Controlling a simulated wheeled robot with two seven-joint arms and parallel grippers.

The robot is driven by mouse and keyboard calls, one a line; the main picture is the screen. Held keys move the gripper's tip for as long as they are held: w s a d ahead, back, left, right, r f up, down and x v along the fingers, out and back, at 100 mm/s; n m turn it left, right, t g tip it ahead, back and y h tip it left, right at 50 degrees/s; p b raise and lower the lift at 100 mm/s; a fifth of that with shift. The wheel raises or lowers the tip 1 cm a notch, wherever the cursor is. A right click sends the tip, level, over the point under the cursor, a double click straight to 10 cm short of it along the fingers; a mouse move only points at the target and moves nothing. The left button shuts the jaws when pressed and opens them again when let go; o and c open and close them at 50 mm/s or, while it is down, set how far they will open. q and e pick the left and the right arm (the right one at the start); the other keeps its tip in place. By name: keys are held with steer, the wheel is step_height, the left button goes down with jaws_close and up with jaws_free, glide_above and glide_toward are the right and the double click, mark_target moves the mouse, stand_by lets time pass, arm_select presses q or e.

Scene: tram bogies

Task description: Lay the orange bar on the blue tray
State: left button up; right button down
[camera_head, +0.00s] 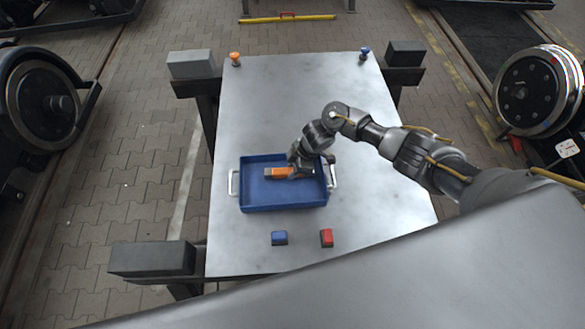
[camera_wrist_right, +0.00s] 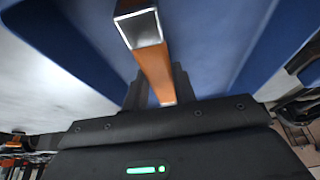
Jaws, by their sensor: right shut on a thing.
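The blue tray (camera_head: 285,199) stands on the metal table, with a silver handle on its left and right sides. The orange bar (camera_head: 279,173) shows within the tray's outline in the head view, with a grey end at its left. My right gripper (camera_head: 293,172) is shut on the bar at its right part. In the right wrist view the bar (camera_wrist_right: 155,68) runs out from between the gripper's dark fingers, with its hollow silver end toward the top. I cannot tell whether the bar touches the tray floor. My left gripper is not in view.
A blue block (camera_head: 279,238) and a red block (camera_head: 326,238) sit on the table (camera_head: 290,100) in front of the tray. An orange knob (camera_head: 235,59) and a blue knob (camera_head: 364,53) stand at the far corners. The table behind the tray is clear.

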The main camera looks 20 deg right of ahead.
steer(key=shift+f, duration=0.15)
steer(key=c, duration=1.1)
jaws_free()
steer(key=shift+r, duration=0.25)
steer(key=v, duration=1.1)
steer(key=shift+d+r, duration=0.2)
steer(key=shift+r, duration=0.15)
